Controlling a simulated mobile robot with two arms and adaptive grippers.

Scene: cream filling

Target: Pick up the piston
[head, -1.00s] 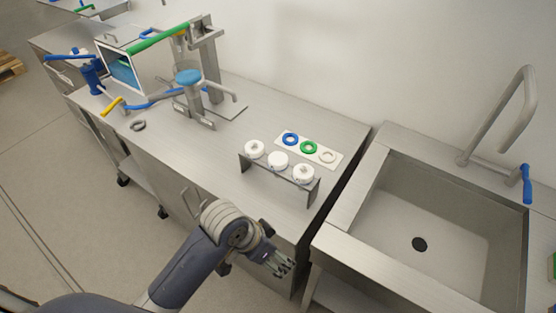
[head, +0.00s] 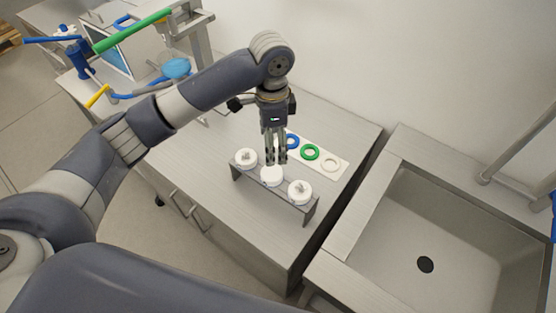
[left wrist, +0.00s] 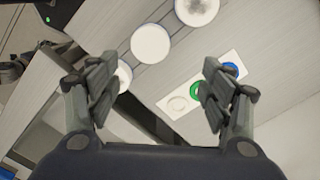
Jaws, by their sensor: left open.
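Three white round pistons stand in a row on a grey metal rack (head: 237,175): the left piston (head: 246,158), the middle piston (head: 271,177) and the right piston (head: 300,191). My left gripper (head: 276,160) points down just above and behind the middle piston in the head view, partly overlapping it. In the left wrist view, my left gripper (left wrist: 156,78) is open and empty, with the middle piston (left wrist: 150,43) showing beyond the fingers. The near piston (left wrist: 123,76) is partly hidden by a finger. My right gripper is not in view.
A white plate (head: 343,174) with a blue ring (head: 292,142), green ring (head: 310,152) and white ring (head: 330,164) lies behind the rack. A sink (head: 400,235) stands to the right across a gap. Machine parts with a green bar (head: 130,33) stand at the left.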

